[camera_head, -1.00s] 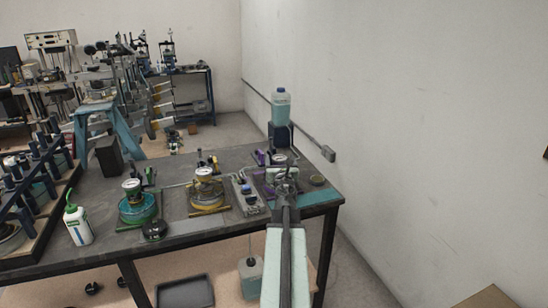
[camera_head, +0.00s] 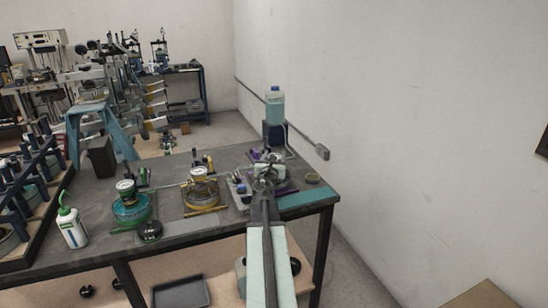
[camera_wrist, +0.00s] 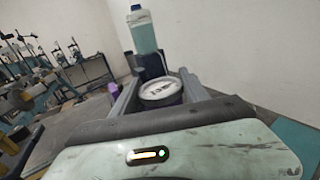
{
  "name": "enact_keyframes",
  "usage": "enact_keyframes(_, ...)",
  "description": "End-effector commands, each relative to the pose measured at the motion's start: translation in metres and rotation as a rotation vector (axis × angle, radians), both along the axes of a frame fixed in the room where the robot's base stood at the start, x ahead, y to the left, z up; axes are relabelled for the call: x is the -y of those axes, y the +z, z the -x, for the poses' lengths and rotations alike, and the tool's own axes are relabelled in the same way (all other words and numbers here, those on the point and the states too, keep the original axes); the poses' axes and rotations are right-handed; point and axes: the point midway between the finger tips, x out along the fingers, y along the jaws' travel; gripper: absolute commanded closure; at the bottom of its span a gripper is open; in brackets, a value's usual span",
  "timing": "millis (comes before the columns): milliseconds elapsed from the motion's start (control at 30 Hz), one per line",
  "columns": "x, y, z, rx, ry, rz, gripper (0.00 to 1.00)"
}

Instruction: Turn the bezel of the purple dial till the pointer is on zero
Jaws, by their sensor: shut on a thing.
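The dial (camera_wrist: 161,88) shows a pale round face with dark marks in the wrist view. It sits between the two fingers of my gripper (camera_wrist: 160,82), which is shut on its rim. I cannot read where its pointer stands. In the head view my gripper (camera_head: 266,172) covers most of the dial. A purple base (camera_head: 286,186) shows beside and below the gripper there. A small purple piece (camera_wrist: 113,88) also shows left of the left finger in the wrist view.
A bottle of pale liquid (camera_head: 275,104) on a dark stand is behind the dial. A teal-based gauge (camera_head: 131,208), a yellow-based gauge (camera_head: 202,192) and a white squeeze bottle (camera_head: 72,227) stand to the left on the dark bench (camera_head: 185,232). A wall is close on the right.

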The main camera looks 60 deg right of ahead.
Motion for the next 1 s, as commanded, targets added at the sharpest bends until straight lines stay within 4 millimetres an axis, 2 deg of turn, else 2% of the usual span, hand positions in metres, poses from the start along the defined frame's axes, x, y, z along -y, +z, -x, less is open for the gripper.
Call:
enact_keyframes(200, 0.0009, 0.0006, 0.0, -0.001, -0.11, 0.0, 0.88)
enact_keyframes(500, 0.0007, 0.0007, 0.0009, -0.001, -0.117, 0.002, 0.88)
enact_keyframes(533, 0.0007, 0.0007, 0.0008, -0.001, -0.116, 0.002, 0.39)
enact_keyframes(600, 0.0005, 0.0006, 0.0006, -0.002, -0.116, 0.001, 0.25)
enact_keyframes(867, -0.0004, 0.0004, -0.0002, -0.001, -0.113, 0.0, 0.25)
enact_keyframes(1000, -0.0073, 0.0003, 0.0006, -0.001, -0.112, 0.0, 0.25)
